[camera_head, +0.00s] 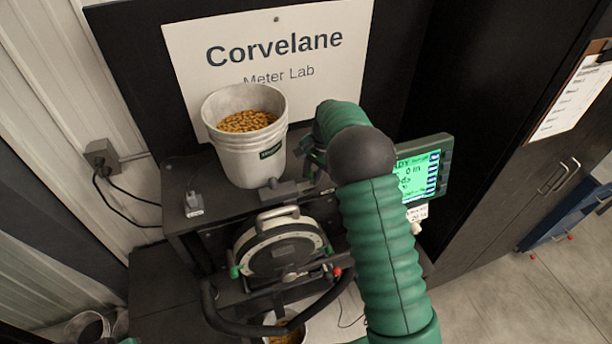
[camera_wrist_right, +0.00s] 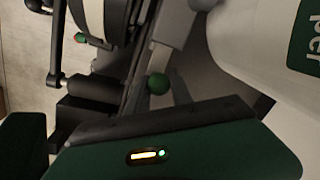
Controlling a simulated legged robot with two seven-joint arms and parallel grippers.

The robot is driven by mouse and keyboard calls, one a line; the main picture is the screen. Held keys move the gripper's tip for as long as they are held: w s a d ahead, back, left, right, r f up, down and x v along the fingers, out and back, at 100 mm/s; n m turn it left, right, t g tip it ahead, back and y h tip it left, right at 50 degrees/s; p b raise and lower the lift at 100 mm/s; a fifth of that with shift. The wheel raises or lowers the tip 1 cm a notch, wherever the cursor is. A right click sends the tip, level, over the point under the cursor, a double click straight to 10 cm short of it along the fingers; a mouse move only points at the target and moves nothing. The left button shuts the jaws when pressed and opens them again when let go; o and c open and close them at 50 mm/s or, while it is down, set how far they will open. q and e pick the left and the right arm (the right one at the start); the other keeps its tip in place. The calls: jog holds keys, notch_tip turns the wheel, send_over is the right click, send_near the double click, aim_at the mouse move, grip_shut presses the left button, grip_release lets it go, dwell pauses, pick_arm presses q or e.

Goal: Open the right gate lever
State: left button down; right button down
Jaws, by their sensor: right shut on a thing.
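The seed meter (camera_head: 278,250) is a round dark housing with a pale rim, set in a black stand under a white bucket (camera_head: 236,165) of yellow seed. My right gripper (camera_head: 312,160) is beside the bucket's lower right side, partly hidden by my green arm. It is shut on the right gate lever, whose green ball knob (camera_wrist_right: 158,84) shows in the right wrist view, close in front of the gripper body. The jaws' contact with the lever is hidden. The bucket (camera_wrist_right: 265,40) fills the right of that view. My left gripper is not identifiable in either view.
A display with a green screen (camera_head: 420,175) stands right of my arm. A black curved bar (camera_head: 270,328) crosses in front of the meter. A container with seed (camera_head: 290,335) is below. A sign (camera_head: 268,50) stands behind the bucket. Open floor (camera_head: 540,300) lies at right.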

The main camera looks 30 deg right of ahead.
jog(key=shift+s+d+r, duration=0.1)
jog(key=shift+d, duration=0.5)
jog(key=shift+s+d+r, duration=0.1)
jog(key=shift+d, duration=0.45)
jog(key=shift+s+d, duration=0.2)
jog(key=shift+d, duration=0.35)
jog(key=c, duration=1.3)
grip_release()
jog(key=shift+c, duration=0.2)
jog(key=shift+o, duration=1)
jog(key=shift+s, duration=0.1)
jog(key=shift+s+a, duration=0.1)
jog(key=shift+a, duration=0.2)
jog(key=shift+a+r, duration=0.15)
pick_arm(q)
jog(key=f+b, duration=0.4)
jog(key=shift+s+a+f, duration=0.1)
jog(key=shift+s, duration=0.15)
pick_arm(e)
notch_tip(320, 180, up, 16)
jog(key=s+d, duration=0.1)
jog(key=s, duration=0.1)
jog(key=shift+s+r, duration=0.15)
jog(key=shift+s, duration=0.25)
